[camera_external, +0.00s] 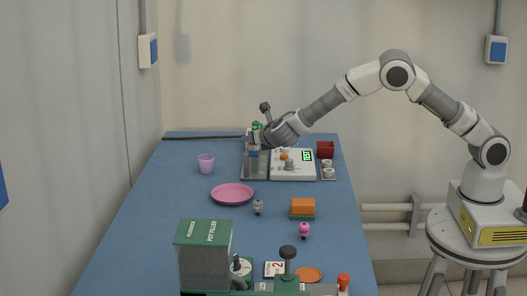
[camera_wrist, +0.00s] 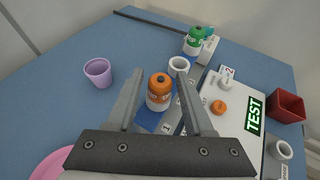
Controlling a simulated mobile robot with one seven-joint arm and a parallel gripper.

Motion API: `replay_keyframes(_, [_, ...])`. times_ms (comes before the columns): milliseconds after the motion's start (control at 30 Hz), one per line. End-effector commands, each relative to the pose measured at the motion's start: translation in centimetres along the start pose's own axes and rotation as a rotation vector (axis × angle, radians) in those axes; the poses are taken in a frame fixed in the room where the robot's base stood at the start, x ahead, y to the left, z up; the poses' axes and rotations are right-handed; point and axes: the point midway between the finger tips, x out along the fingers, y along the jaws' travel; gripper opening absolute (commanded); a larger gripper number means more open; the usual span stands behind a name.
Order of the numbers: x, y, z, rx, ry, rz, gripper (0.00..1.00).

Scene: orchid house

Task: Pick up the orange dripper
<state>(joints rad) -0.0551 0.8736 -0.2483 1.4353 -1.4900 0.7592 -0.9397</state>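The orange dripper (camera_wrist: 159,92) is a small bottle with an orange cap and a pale band. In the wrist view it stands upright on a blue patch, in the gap between the two fingers of my gripper (camera_wrist: 160,82). The fingers are apart, with visible space on both sides of the bottle, so my gripper is open. How far the fingertips are above or around it is hard to tell. In the external view my gripper (camera_external: 257,138) points down over the grey tray (camera_external: 247,174) at the far end of the table, and the dripper cannot be made out clearly there.
A white cup (camera_wrist: 179,65) and a green-capped bottle (camera_wrist: 195,40) stand just beyond the dripper. The white TEST board (camera_wrist: 228,135) with an orange knob (camera_wrist: 219,107) lies to the right. A lilac cup (camera_wrist: 98,72) stands left. A pink plate (camera_external: 232,194) lies nearer.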

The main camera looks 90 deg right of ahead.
Motion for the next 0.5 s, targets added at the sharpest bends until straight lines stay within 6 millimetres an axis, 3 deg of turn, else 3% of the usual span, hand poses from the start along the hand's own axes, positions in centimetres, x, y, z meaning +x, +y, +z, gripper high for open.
replay_keyframes(33, [-0.02,0.00,0.01,0.000,0.000,0.000,0.41])
replay_keyframes(267, [-0.03,0.01,0.01,0.000,0.000,0.000,0.00])
replay_keyframes(500, [-0.04,0.01,0.02,0.000,0.000,0.000,0.00])
